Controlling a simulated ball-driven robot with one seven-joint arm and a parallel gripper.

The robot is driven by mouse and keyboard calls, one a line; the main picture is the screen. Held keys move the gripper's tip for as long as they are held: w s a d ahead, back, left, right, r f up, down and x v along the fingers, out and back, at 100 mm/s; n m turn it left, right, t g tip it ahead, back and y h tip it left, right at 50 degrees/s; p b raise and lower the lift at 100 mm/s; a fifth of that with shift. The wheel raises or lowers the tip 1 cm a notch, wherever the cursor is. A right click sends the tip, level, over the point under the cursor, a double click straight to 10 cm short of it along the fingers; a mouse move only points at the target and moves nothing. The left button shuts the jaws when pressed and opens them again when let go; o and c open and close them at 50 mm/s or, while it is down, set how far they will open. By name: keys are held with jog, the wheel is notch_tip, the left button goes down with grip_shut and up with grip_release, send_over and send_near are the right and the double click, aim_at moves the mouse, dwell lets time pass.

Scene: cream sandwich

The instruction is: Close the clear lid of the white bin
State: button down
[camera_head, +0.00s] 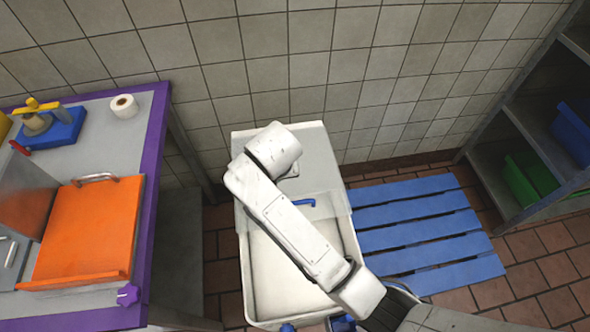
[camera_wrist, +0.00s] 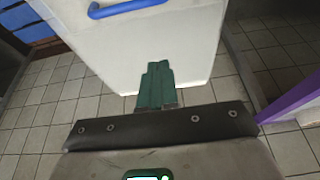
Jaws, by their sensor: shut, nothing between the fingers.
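The white bin (camera_head: 266,284) stands on the floor in the middle of the head view, its front part open and its inside pale and empty where it shows. The clear lid (camera_head: 326,165) is a see-through greyish panel over the bin's back part. A blue handle (camera_head: 304,202) sits at the lid's front edge, partly beside my arm. My gripper (camera_wrist: 157,68) is shut and empty in the wrist view, its green fingers before a white surface. The blue handle shows above the fingers in that view (camera_wrist: 125,8). My arm hides the gripper in the head view; I cannot tell whether it touches the bin.
A purple-edged table (camera_head: 152,150) stands left, with an orange board (camera_head: 82,235), a paper roll (camera_head: 124,106) and a blue block (camera_head: 50,130). A blue slatted pallet (camera_head: 425,235) lies right of the bin. Shelves (camera_head: 495,150) with green and blue crates stand far right. A tiled wall is behind.

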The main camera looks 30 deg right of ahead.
jog(key=x, duration=0.9)
jog(key=shift+d+f, duration=0.15)
jog(key=shift+f, duration=0.05)
jog(key=shift+s+f, duration=0.15)
jog(key=shift+f, duration=0.05)
jog(key=shift+s+a+f+p, duration=0.1)
jog(key=shift+s+a+p, duration=0.15)
jog(key=shift+s, duration=0.3)
jog(key=shift+s+a+f+p, duration=0.2)
jog(key=shift+s+p, duration=0.1)
jog(key=shift+s, duration=0.2)
jog(key=shift+s+a+f+p, duration=0.1)
jog(key=shift+s+a+p, duration=0.15)
jog(key=shift+s, duration=0.3)
jog(key=shift+s, duration=0.1)
